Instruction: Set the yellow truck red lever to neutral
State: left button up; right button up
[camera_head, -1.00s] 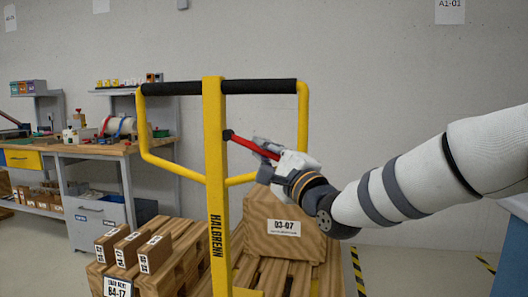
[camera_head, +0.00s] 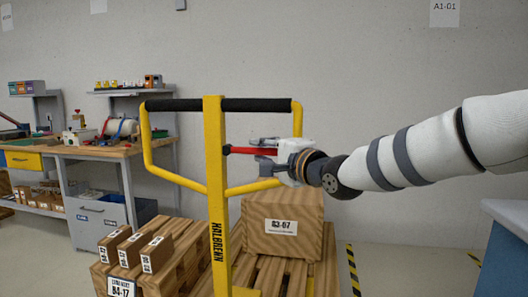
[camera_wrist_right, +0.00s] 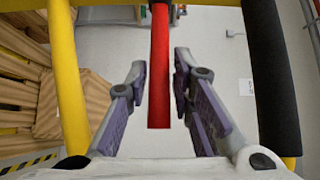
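The yellow truck (camera_head: 214,170) stands in the middle of the head view, with an upright post and a black-gripped handle loop. Its red lever (camera_head: 241,150) sticks out to the right from the post and lies about level. My right gripper (camera_head: 262,150) is at the lever's outer end, fingers pointing at the post. In the right wrist view, the red lever (camera_wrist_right: 160,70) runs between the two fingers of my right gripper (camera_wrist_right: 161,72), with a gap on each side. The gripper is open. My left gripper is not in view.
A wooden pallet with boxes (camera_head: 283,226) stands behind the truck, with smaller boxes (camera_head: 130,250) to the left. The yellow handle loop (camera_head: 298,130) passes close to my right gripper. A workbench (camera_head: 100,150) is at the left and a blue cart (camera_head: 505,250) at the right.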

jog(key=shift+s, duration=0.1)
jog(key=v, duration=1.2)
jog(key=s+d+f+n+g+h, duration=0.1)
jog(key=s+f+g+h, duration=0.15)
jog(key=f, duration=0.95)
jog(key=s+f+n+g+h, duration=0.1)
jog(key=s+f+g, duration=0.15)
jog(key=f, duration=1.05)
jog(key=s+d+f+n+g+h, duration=0.2)
jog(key=s+d+f+g, duration=0.15)
jog(key=s+f, duration=0.85)
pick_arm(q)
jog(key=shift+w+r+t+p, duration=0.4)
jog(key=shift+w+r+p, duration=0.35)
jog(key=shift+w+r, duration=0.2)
pick_arm(e)
jog(key=s+d+f+n+g+h, duration=0.1)
jog(key=s+d+f+n+g, duration=0.1)
jog(key=s, duration=0.9)
jog(key=s+d+f+n+g+h, duration=0.1)
jog(key=s+d+f+g, duration=0.3)
jog(key=s, duration=0.7)
jog(key=s+d+f+n+g+h, duration=0.2)
jog(key=s+f, duration=0.4)
jog(key=s, duration=0.5)
jog(key=shift+s+d+f+n+g, duration=0.15)
jog(key=shift+s+d+n+g, duration=0.35)
jog(key=shift+d+n, duration=0.6)
jog(key=shift+w, duration=0.15)
